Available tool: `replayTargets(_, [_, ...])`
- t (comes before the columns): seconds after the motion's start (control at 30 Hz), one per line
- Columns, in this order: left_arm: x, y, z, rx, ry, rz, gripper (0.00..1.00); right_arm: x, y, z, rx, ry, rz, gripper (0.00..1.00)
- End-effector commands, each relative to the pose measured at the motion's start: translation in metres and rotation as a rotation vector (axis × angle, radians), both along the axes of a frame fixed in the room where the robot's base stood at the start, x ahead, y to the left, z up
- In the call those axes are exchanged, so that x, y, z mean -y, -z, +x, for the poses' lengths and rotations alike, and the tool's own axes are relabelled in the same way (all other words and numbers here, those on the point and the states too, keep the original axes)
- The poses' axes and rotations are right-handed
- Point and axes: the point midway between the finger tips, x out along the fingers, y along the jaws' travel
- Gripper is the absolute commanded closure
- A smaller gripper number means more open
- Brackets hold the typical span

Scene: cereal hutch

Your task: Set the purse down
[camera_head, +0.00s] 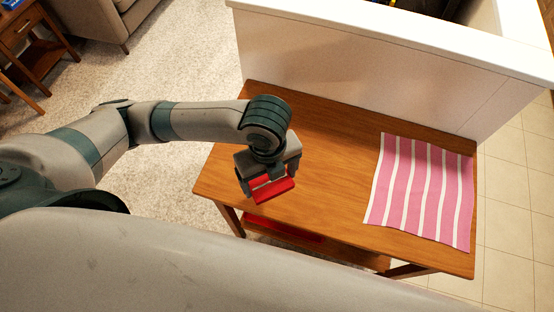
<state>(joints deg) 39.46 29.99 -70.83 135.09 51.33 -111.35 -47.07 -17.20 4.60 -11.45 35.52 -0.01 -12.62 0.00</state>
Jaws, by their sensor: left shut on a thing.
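A red thing, likely the purse (274,191), is held in my left gripper (268,183) over the left front part of the wooden table (320,150). I cannot tell whether the purse touches the tabletop. My right gripper is not in view.
A pink and white striped cloth (423,190) lies on the right of the table. The middle of the tabletop is bare. A red item (283,230) shows on the lower shelf. A white half wall (370,75) stands behind the table.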

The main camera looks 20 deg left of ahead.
Motion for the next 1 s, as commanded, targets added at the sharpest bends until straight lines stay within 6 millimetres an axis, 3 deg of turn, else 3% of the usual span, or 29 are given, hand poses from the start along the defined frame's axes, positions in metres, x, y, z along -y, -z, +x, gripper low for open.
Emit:
replayTargets(0.3, [-0.012, 0.034, 0.059, -0.001, -0.004, 0.002, 0.43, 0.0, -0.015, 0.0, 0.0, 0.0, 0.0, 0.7])
replayTargets(0.43, [-0.015, 0.045, 0.076, 0.0, -0.003, 0.001, 0.43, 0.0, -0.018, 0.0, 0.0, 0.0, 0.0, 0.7])
replayTargets(0.6, [-0.017, 0.051, 0.086, 0.001, 0.0, 0.0, 0.43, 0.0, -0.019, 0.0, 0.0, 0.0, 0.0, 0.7])
replayTargets(1.0, [-0.017, 0.056, 0.086, 0.0, -0.001, 0.0, 0.43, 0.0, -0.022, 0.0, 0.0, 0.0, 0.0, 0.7])
